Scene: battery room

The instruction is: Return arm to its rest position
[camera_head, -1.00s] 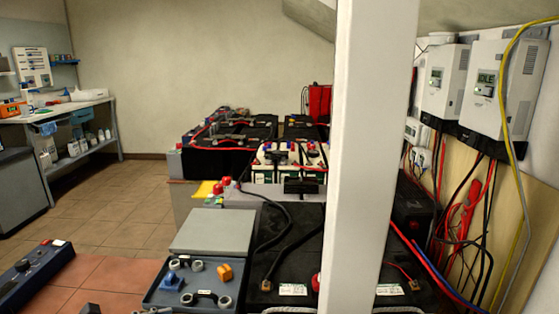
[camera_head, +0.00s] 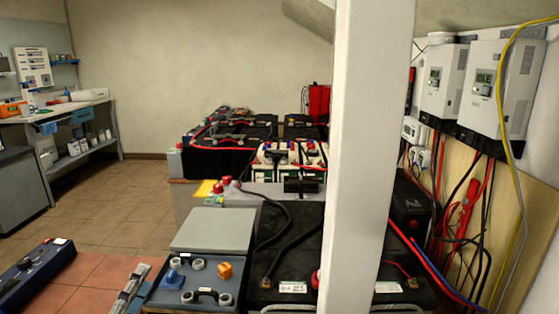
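My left gripper (camera_head: 134,282) shows at the bottom edge, left of the middle, as a slim grey and dark shape pointing up and to the right. It is over the reddish floor tiles, just left of a blue-grey battery case, and looks apart from it, though I cannot be sure. I see nothing held in it. Its fingers are too small and edge-on to tell whether they are open or shut. The rest of that arm is cut off by the bottom edge. My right gripper is not in view.
The open battery case (camera_head: 193,283) and its grey lid (camera_head: 213,231) stand close right of the gripper. A dark blue device (camera_head: 35,268) lies at the left. A white post (camera_head: 370,150) stands before large black batteries (camera_head: 290,250). Tiled floor (camera_head: 115,215) is free at left.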

